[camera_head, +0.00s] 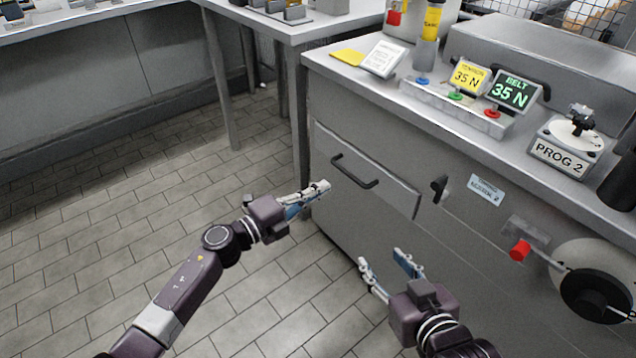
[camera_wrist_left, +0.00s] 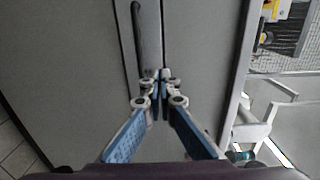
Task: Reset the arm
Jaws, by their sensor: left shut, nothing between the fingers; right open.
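My left gripper (camera_head: 318,190) is at the end of the arm that reaches in from the lower left in the head view. Its fingers are together and hold nothing, in front of the grey machine cabinet's (camera_head: 330,215) left part. In the left wrist view the left gripper's (camera_wrist_left: 160,82) blue fingers meet at their tips, with the cabinet front and a dark handle (camera_wrist_left: 138,50) beyond. My right gripper (camera_head: 385,268) is at the lower middle of the head view. Its two fingers are apart with nothing between them, in front of the cabinet's lower front.
On top are a button strip (camera_head: 456,110), displays (camera_head: 512,92) and a PROG 2 dial (camera_head: 562,150). The tiled floor (camera_head: 130,230) at left is clear.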

